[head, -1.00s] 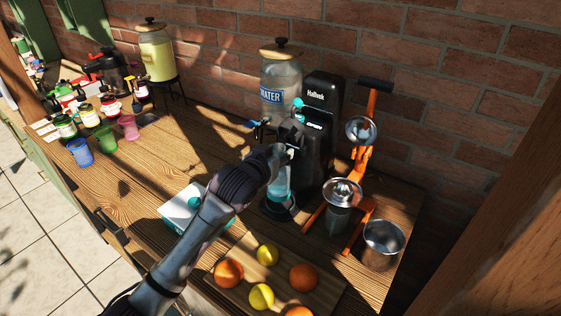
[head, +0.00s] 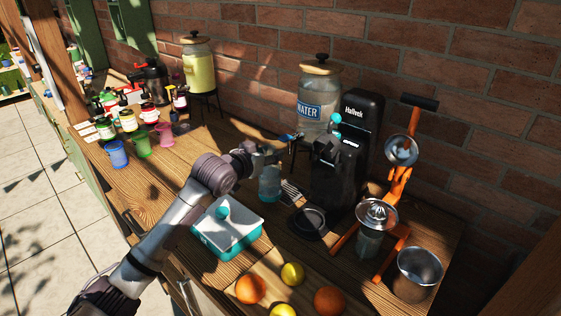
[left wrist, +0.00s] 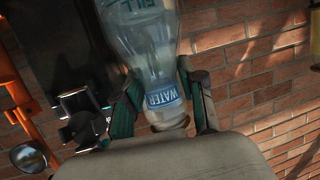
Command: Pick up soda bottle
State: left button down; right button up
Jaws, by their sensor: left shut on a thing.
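The clear bluish soda bottle (head: 269,186) is upright, left of the black soda machine (head: 337,168) and apart from it. My left gripper (head: 274,160) is shut on its upper part, which is partly hidden by the fingers. In the left wrist view the clear bottle (left wrist: 140,28) shows between the two gripper fingers (left wrist: 164,105), with part of the word FILL on it. The machine's round base (head: 309,221) is empty. My right gripper is not in view.
A white and teal box (head: 226,241) stands in front of the bottle. The water dispenser (head: 318,95) is behind. The orange juicer (head: 397,183) and metal cup (head: 418,271) are at right. Oranges (head: 251,289) and lemons (head: 292,273) lie in front.

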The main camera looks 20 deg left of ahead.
pick_arm(q)
jog(key=shift+w+a+r+b, duration=0.1)
jog(key=shift+w+a+b, duration=0.1)
jog(key=shift+a, duration=0.55)
jog(key=shift+w+a+b, duration=0.15)
jog(key=shift+a, duration=0.65)
jog(key=shift+w+a+r+b, duration=0.1)
jog(key=shift+w+a+b, duration=0.1)
jog(key=shift+a, duration=0.65)
